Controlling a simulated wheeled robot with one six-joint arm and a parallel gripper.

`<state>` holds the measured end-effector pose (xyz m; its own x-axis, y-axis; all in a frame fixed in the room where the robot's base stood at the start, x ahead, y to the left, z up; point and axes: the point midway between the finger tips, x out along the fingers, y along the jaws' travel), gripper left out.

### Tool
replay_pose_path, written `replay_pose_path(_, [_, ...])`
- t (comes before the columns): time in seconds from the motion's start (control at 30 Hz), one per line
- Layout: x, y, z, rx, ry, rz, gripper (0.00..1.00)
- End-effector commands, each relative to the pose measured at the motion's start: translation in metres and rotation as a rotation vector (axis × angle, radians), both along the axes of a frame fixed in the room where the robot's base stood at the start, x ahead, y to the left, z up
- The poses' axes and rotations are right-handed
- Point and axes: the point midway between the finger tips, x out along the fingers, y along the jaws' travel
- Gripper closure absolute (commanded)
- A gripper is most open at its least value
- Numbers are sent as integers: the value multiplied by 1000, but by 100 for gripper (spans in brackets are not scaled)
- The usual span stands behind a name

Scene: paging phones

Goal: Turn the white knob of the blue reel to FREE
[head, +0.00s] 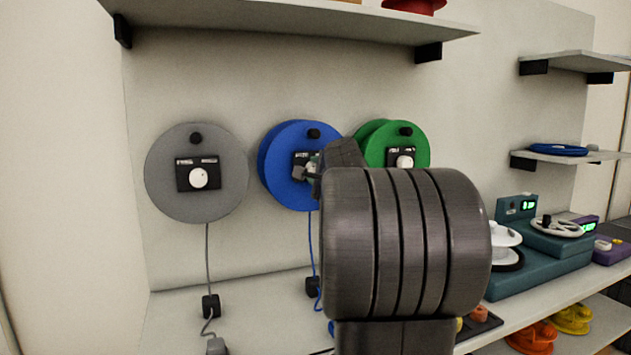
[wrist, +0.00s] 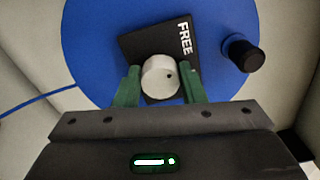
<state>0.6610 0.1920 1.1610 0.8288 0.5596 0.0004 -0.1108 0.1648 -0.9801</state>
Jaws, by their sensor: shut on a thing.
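The blue reel (head: 276,160) hangs on the wall between a grey and a green reel. In the wrist view the blue reel (wrist: 95,45) carries a black plate (wrist: 140,45) with the word FREE at its upper right. The white knob (wrist: 158,70) sits on this plate, with a small dark dot on its right side. My gripper (wrist: 160,84) has its green fingers on both sides of the knob, shut on it. In the head view my gripper (head: 308,171) is at the plate, and my arm hides the knob there. Other wording on the plate is hidden.
A black handle (wrist: 242,55) juts from the blue reel close to my right finger. The grey reel (head: 160,170) is left and the green reel (head: 376,145) right. A shelf (head: 300,25) is above. A counter with teal devices (head: 560,262) is at the lower right.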

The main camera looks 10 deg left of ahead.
Motion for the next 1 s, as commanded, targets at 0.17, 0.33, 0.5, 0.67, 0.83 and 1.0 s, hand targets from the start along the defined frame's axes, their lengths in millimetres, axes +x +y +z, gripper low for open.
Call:
replay_pose_path(0.17, [0, 1, -4, -87, -58, 1, 86])
replay_pose_path(0.33, [0, 0, -3, -143, -96, 1, 86])
replay_pose_path(0.5, [0, 0, -2, -170, -114, 1, 86])
replay_pose_path(0.67, [0, 0, -2, -180, -119, 1, 86])
replay_pose_path(0.83, [0, 0, -2, -181, -120, 1, 86])
replay_pose_path(1.0, [0, 0, -2, -180, -119, 1, 58])
